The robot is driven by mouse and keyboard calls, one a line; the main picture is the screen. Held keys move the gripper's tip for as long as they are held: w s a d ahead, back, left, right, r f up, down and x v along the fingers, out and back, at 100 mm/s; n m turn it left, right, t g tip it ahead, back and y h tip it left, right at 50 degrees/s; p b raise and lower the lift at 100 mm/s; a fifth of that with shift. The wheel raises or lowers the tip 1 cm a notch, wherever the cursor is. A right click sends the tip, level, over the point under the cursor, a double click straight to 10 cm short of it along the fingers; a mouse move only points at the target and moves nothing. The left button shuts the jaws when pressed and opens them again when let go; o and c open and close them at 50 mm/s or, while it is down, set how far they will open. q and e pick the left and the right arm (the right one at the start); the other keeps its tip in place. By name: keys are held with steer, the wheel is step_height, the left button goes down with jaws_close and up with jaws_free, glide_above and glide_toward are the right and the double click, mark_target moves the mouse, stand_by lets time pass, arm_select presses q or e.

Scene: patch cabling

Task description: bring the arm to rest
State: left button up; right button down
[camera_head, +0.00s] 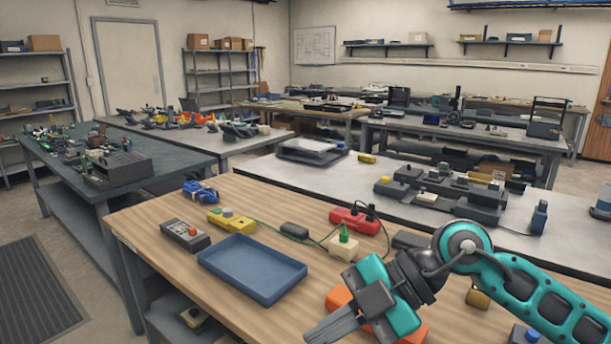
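My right arm comes in from the right in teal and black. Its gripper (332,328) hangs over the near part of the wooden table (265,205), pointing down and left. Its grey fingers lie close together, with nothing visible between them. An orange object (338,298) lies behind and below the gripper, partly hidden by it. My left gripper is not in view.
A blue tray (252,268) lies empty left of the gripper. Behind it are a grey handheld device (186,235), a yellow device (231,219), a blue bundle (201,191), a red device (354,220) and a green-topped white block (343,246). A thin green cable runs between them.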

steer(key=s+a+r+y, duration=0.2)
steer(key=a+r+y, duration=0.3)
steer(key=r+y, duration=0.1)
steer(key=w+d+r+m+t+y, duration=0.3)
steer(key=r+m+t+y, duration=0.3)
steer(key=t, duration=0.5)
steer(key=w+d+f+m+t+h, duration=0.35)
steer(key=d+m+t+h, duration=0.2)
steer(key=m+h, duration=0.35)
steer(key=w+d+f+m+t+h, duration=0.2)
steer(key=d+f+m+t+h, duration=0.3)
steer(key=d+m+h, duration=0.3)
steer(key=s+d+f+m+g+h, duration=0.2)
steer(key=s+d+f+g+h, duration=0.15)
steer(key=f, duration=0.35)
steer(key=s+d+f+m+g+h, duration=0.2)
steer(key=s+f+g+h, duration=0.15)
steer(key=f, duration=0.35)
steer(key=s+d+f+n+g+y, duration=0.1)
steer(key=s+f+g, duration=0.4)
steer(key=s, duration=0.3)
steer(key=s+f+n+g, duration=0.1)
steer(key=s+f+g, duration=0.45)
steer(key=s, duration=0.25)
steer(key=w+a+f+t+y, duration=0.2)
steer(key=w+a+f+t, duration=0.1)
steer(key=w+f+t, duration=0.4)
steer(key=shift+w+f+t, duration=0.2)
steer(key=shift+f+t, duration=0.4)
steer(key=shift+f, duration=0.4)
